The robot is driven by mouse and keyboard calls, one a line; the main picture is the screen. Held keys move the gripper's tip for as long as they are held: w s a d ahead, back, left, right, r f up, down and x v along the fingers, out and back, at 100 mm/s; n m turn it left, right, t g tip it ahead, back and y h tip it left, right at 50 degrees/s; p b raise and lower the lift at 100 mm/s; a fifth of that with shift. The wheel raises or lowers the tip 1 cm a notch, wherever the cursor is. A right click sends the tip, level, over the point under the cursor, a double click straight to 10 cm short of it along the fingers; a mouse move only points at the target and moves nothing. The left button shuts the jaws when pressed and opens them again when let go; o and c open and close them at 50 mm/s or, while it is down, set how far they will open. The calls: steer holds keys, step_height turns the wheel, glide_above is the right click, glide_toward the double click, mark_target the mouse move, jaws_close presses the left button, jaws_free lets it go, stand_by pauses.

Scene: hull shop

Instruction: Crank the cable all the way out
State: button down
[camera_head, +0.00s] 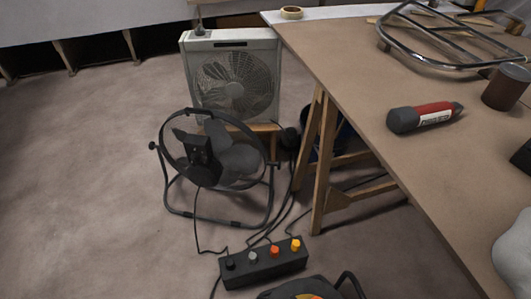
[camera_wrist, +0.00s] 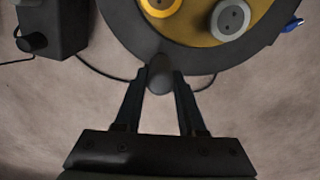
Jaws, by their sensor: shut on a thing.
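The cable reel (camera_wrist: 262,38) fills the top of the wrist view, with a dark round rim and a yellow-brown face bearing a yellow socket (camera_wrist: 160,5) and a grey socket (camera_wrist: 230,18). A short grey crank knob (camera_wrist: 160,73) stands at the rim's lower edge. My gripper (camera_wrist: 160,84) is shut on this knob, one finger on each side. In the head view only the top of the reel (camera_head: 304,289) shows at the bottom edge; the grip is not visible there. A thin dark cable (camera_wrist: 100,72) runs behind my fingers.
A black box (camera_head: 264,264) with several coloured plugs lies on the floor beside the reel; its end shows in the wrist view (camera_wrist: 58,22). A round floor fan (camera_head: 233,165) and a box fan (camera_head: 235,80) stand behind. A trestle table (camera_head: 370,90) is at right. Floor at left is clear.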

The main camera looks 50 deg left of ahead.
steer(key=shift+w+d, duration=0.15)
steer(key=c, duration=0.5)
jaws_free()
steer(key=shift+r, duration=0.1)
steer(key=shift+r+p, duration=0.3)
steer(key=shift+p, duration=0.05)
step_height(320, 180, up, 12)
steer(key=p, duration=0.8)
